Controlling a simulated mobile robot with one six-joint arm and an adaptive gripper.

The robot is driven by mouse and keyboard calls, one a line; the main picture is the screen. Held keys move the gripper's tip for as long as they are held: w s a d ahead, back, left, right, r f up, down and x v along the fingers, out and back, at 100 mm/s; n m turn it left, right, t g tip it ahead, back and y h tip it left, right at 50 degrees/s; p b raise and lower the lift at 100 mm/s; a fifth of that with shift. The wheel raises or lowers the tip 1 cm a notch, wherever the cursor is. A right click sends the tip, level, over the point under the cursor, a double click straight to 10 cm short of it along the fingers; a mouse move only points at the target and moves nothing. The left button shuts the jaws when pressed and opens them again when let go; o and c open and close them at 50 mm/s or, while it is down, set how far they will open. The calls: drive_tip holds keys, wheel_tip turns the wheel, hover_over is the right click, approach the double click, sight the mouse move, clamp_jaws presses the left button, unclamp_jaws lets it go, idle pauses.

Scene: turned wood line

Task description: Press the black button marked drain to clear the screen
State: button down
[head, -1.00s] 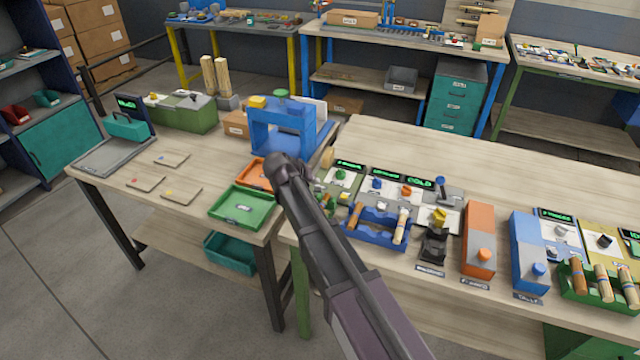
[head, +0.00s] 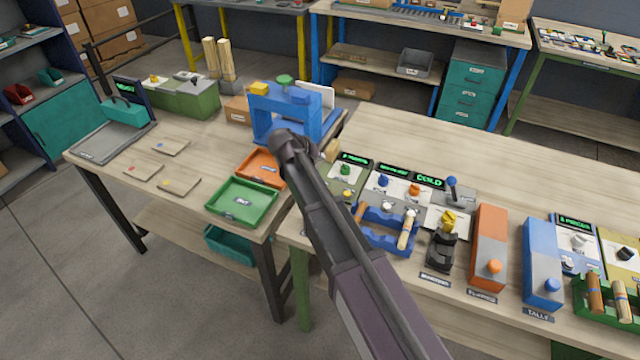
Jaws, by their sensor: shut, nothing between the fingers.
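A black button (head: 626,253) stands on a pale plate of a yellow panel (head: 617,238) at the right edge of the head view. The panel is cut off by the frame, and no drain marking is readable on it. No screen of that panel shows now. My dark arm crosses the middle of the view from the bottom and ends visibly at a rounded joint by the blue frame. My gripper's fingers do not show, and the button is well to the right of the visible arm.
A blue box (head: 539,250), an orange box (head: 489,240), a black cradle (head: 442,252) and a green rack of wooden pieces (head: 607,313) line the bench front near the panel. A blue frame (head: 262,124) stands left. The back of the right bench (head: 480,160) is clear.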

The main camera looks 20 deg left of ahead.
drive_tip(key=shift+f, duration=0.15)
wheel_tip(320, 180, down, 8)
drive_tip(key=b, duration=0.8)
drive_tip(key=shift+f+b, duration=0.25)
drive_tip(key=shift+b, duration=0.15)
drive_tip(key=shift+f, duration=0.2)
idle(1.2)
drive_tip(key=shift+f+b, duration=0.25)
drive_tip(key=shift+b, duration=0.2)
drive_tip(key=shift+f, duration=0.2)
idle(0.6)
drive_tip(key=shift+s+d+f+b, duration=0.4)
drive_tip(key=shift+s+d+b, duration=0.1)
drive_tip(key=shift+s+b, duration=0.25)
idle(0.7)
drive_tip(key=shift+w+a+r+p, duration=0.15)
drive_tip(key=shift+w+r+p, duration=0.15)
drive_tip(key=shift+r+p, duration=0.3)
drive_tip(key=shift+w, duration=0.1)
drive_tip(key=shift+w+a+r, duration=0.1)
drive_tip(key=shift+w+a, duration=0.1)
drive_tip(key=shift+a, duration=0.05)
